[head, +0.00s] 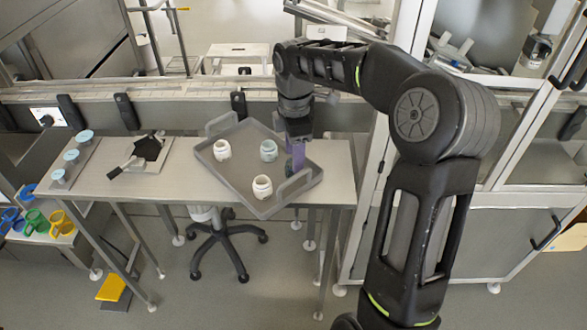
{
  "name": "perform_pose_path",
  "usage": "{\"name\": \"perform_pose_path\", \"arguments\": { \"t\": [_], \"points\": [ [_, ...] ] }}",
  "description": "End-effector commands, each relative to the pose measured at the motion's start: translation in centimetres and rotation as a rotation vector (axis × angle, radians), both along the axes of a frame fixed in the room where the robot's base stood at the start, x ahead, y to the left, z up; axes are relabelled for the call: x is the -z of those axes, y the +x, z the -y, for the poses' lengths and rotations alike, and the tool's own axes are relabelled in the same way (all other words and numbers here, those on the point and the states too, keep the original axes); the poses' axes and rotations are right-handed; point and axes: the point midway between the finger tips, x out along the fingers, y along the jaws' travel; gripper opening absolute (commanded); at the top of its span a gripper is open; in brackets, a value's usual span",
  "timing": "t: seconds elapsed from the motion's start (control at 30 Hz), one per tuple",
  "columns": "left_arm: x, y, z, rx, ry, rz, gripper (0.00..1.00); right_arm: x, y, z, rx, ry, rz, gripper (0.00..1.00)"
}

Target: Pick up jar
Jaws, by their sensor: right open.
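Three white jars stand on a grey tray: one at the back left (222,150), one nearer the middle (268,150) and one at the front (262,188). The tray (232,184) sits at an angle on the metal table. My right gripper (297,158) points down over the tray's right side, to the right of the middle jar and apart from it. It is open. A purple part shows at its tip; I cannot tell whether this is its fingers or something between them. My left gripper is not in view.
The tray's raised handles (295,183) stand at its ends. A black tool (148,147) lies on the table (110,188) to the left, beside a holder with several blue-topped pieces (71,155). A conveyor (180,90) runs behind. Coloured rings (35,219) lie at the lower left.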

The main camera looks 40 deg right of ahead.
Motion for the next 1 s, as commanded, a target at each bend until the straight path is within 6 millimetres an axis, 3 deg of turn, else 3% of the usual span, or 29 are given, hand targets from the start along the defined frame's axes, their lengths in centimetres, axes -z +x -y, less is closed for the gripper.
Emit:
{"name": "perform_pose_path", "arguments": {
  "t": [0.2,0.3,0.9,1.0],
  "points": [
    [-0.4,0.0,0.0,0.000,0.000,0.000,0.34,3.2,0.0,-0.2,0.001,0.001,-0.003,0.51],
    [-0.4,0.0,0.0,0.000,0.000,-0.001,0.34,3.9,0.1,-0.2,-0.001,0.001,-0.002,0.51],
    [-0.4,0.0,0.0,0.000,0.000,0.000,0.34,4.0,0.1,-0.2,0.000,0.000,0.000,0.51],
    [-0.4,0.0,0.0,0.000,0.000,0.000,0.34,4.0,0.1,-0.2,0.000,0.000,0.000,0.43]
  ]
}}
